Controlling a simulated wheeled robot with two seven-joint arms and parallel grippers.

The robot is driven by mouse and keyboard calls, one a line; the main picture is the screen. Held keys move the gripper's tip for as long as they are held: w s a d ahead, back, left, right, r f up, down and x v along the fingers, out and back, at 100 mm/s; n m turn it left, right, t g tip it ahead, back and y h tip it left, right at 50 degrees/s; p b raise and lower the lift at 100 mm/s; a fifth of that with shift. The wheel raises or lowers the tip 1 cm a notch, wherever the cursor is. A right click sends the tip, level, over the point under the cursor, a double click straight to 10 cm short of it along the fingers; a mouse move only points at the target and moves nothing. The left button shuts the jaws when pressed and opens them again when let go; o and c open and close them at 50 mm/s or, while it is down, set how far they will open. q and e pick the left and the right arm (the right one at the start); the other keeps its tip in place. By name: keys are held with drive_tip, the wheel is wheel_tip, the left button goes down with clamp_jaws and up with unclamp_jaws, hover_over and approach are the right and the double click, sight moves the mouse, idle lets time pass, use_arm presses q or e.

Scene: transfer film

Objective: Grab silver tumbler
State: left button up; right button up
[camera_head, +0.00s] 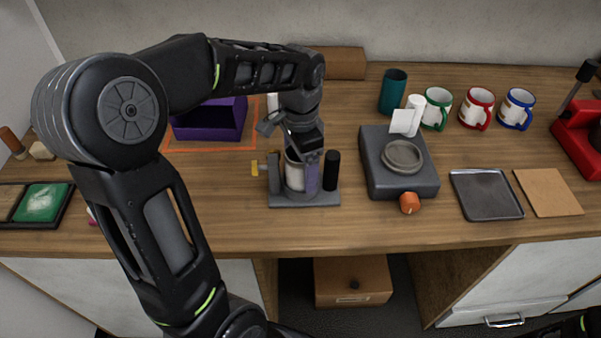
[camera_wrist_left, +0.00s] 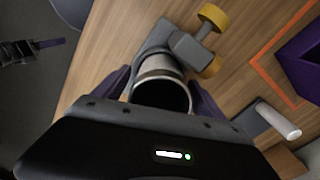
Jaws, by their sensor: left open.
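The silver tumbler (camera_head: 295,175) stands upright in a grey holder (camera_head: 300,200) on the table. My left gripper (camera_head: 294,178) reaches down over it, with one finger on each side. In the left wrist view the tumbler (camera_wrist_left: 160,69) shows its silver rim and dark inside, between the purple pads of the gripper (camera_wrist_left: 160,88). The jaws are open; whether a pad touches the tumbler I cannot tell. The gripper body hides part of the tumbler. My right gripper is out of view.
A grey device (camera_head: 375,175) with an orange knob (camera_head: 409,202) is further right. A purple bin (camera_head: 209,120) lies behind left. A teal cup (camera_head: 393,91) and several mugs stand at the back right.

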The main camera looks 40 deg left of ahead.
use_arm(q)
clamp_jaws()
idle(0.9)
drive_tip(key=shift+r, duration=0.1)
drive_tip(key=shift+r, duration=0.8)
wheel_tip(320, 180, up, 16)
drive_tip(key=p, duration=0.7)
drive_tip(key=shift+r, duration=0.15)
